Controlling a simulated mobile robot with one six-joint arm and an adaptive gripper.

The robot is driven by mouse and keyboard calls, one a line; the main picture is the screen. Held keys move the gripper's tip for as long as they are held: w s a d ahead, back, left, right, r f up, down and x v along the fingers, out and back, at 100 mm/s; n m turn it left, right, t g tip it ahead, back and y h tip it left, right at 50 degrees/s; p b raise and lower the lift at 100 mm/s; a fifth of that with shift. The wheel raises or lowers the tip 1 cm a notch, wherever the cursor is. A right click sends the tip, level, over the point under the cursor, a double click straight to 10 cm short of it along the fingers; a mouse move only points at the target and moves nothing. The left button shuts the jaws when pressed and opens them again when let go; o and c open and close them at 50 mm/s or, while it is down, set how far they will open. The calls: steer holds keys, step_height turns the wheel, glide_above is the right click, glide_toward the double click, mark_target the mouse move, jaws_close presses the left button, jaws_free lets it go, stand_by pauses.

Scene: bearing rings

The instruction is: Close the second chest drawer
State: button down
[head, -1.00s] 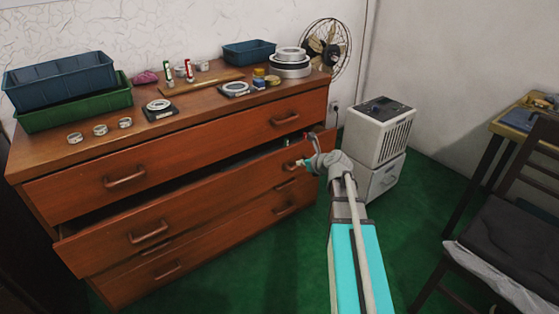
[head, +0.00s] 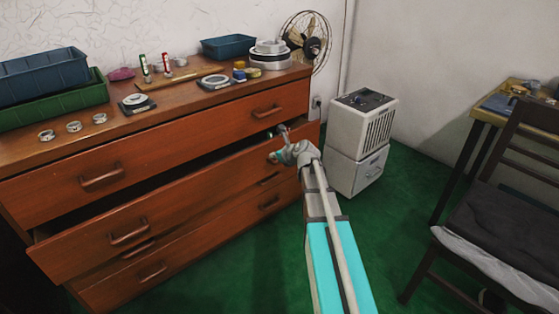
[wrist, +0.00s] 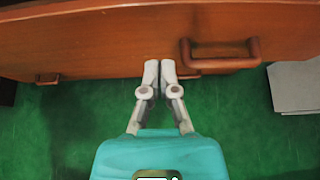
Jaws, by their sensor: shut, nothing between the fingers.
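The wooden chest (head: 125,128) stands against the wall. Its second drawer (head: 185,204) is pulled out, with a dark gap above its front. The drawer's left handle (head: 130,233) is in plain view; its right end is partly hidden by my arm. My gripper (head: 273,157) is at the right part of this drawer front. In the wrist view, my gripper (wrist: 160,66) is shut and empty, its fingertips at the wooden front (wrist: 95,42), left of a handle (wrist: 220,62). I cannot tell whether the fingertips touch the wood.
The top drawer (head: 180,143) and lower drawers look shut. Blue and green bins (head: 50,105), bearing rings (head: 73,126) and a fan (head: 307,42) are on top or behind. A grey cabinet unit (head: 360,140) stands right of the chest, a chair (head: 500,195) farther right. Green floor (head: 390,215) lies between.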

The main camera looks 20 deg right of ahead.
mark_target(260, 151)
steer(key=w, duration=0.1)
steer(key=w+a+f, duration=0.1)
steer(key=w, duration=0.2)
steer(key=shift+w+a+f+b, duration=0.15)
steer(key=shift+w+a+b, duration=0.05)
steer(key=shift+w+b, duration=0.15)
steer(key=shift+w+a, duration=0.3)
steer(key=shift+w, duration=0.4)
steer(key=w+a, duration=0.3)
steer(key=w, duration=0.6)
steer(key=shift+w, duration=0.2)
